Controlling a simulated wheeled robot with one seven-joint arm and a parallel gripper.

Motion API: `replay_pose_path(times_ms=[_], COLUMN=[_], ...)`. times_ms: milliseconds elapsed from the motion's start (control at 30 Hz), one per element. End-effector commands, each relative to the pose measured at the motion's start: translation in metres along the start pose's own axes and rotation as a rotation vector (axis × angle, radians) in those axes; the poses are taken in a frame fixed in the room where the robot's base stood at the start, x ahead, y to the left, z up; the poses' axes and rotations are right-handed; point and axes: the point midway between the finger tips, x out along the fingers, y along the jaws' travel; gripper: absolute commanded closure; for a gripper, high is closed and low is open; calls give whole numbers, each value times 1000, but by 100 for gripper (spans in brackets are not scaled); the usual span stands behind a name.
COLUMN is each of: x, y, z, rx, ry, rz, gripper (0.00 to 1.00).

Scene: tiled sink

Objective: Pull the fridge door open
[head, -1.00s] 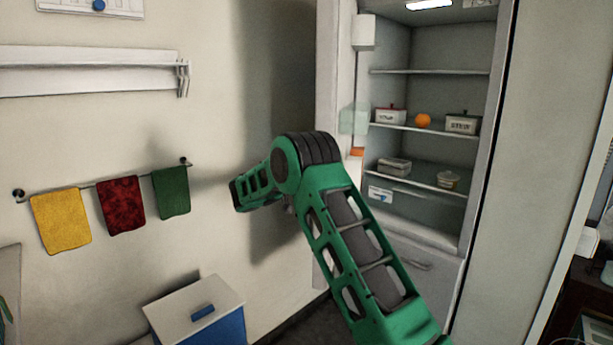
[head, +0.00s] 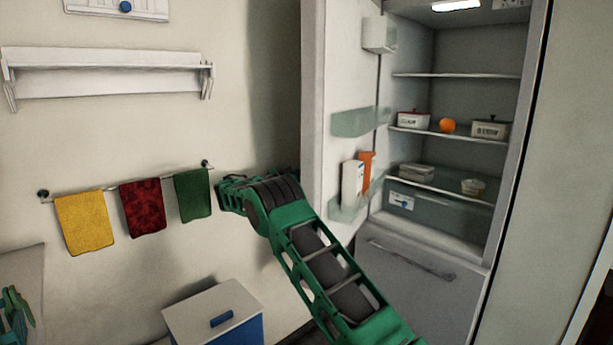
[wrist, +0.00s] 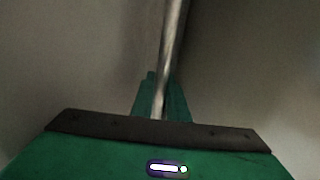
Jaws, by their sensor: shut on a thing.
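The fridge (head: 455,55) stands open at the right of the head view. Its white door (head: 345,95) is swung out to the left, with the inner face and door bins in sight. In the wrist view a shiny metal handle bar (wrist: 173,45) runs down between the green fingers of my gripper (wrist: 161,100), which is shut on it. In the head view my green arm reaches up towards the door's outer side; the fingers and the handle are hidden there.
Fridge shelves (head: 455,76) hold lidded containers (head: 412,119) and an orange (head: 447,125). A closed drawer (head: 420,285) lies below. Left of the door are a towel rail with towels (head: 143,207), a wall shelf (head: 110,80) and a low white-and-blue cabinet (head: 210,310).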

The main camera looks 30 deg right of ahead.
Motion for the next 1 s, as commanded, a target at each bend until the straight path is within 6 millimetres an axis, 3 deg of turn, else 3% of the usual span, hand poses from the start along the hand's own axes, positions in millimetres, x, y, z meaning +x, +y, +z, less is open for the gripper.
replay_pose_path(times_ms=[600,633,667,1000], x=[-6,-7,-7,-14], y=[-6,-7,-7,-10], z=[-2,-2,-2,-1], rx=[0,0,0,0], ry=[5,5,5,2], rz=[6,6,5,0], gripper=[100,84,78,78])
